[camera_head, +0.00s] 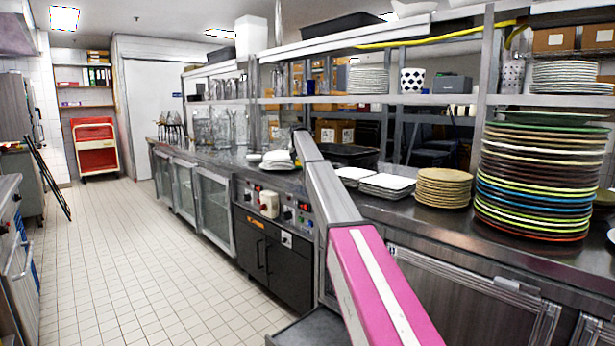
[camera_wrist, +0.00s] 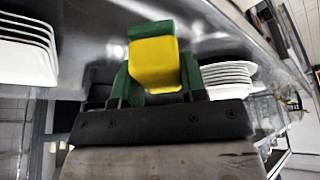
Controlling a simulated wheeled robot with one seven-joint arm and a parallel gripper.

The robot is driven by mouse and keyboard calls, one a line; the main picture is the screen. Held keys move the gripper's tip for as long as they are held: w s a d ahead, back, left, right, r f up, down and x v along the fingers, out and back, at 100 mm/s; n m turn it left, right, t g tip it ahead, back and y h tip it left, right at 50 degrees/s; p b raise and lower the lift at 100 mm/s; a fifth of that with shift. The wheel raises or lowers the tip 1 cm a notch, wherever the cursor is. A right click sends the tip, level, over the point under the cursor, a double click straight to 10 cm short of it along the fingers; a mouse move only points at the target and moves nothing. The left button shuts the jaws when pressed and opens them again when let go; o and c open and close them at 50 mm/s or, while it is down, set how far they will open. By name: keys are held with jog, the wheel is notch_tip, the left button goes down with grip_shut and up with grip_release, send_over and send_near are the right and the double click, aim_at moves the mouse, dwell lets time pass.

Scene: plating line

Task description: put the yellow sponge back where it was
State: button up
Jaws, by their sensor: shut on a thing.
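The yellow sponge (camera_wrist: 154,66), with a dark green layer on its far side, is in the middle of the wrist view. My gripper (camera_wrist: 155,82) is shut on it, with a green finger on each side. The sponge is over the steel counter (camera_wrist: 95,20); I cannot tell whether it touches the surface. In the head view my arm reaches over the counter, and neither the sponge nor the gripper can be made out.
In the wrist view, stacked white dishes (camera_wrist: 25,50) are left of the sponge and a white plate stack (camera_wrist: 228,78) is right. In the head view, brown plates (camera_head: 444,188) and a tall colored plate stack (camera_head: 535,180) stand right on the counter. Shelves (camera_head: 440,99) hang above; the tiled floor (camera_head: 130,260) is clear.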

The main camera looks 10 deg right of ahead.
jog(key=w+d+f, duration=0.4)
jog(key=w, duration=0.1)
jog(key=shift+d+f, duration=0.15)
jog(key=shift+d, duration=0.25)
jog(key=shift+d+f, duration=0.1)
jog(key=shift+f, duration=1.9)
jog(key=shift+f, duration=0.15)
jog(key=o, duration=0.8)
jog(key=v, duration=1.2)
jog(key=shift+s, duration=0.1)
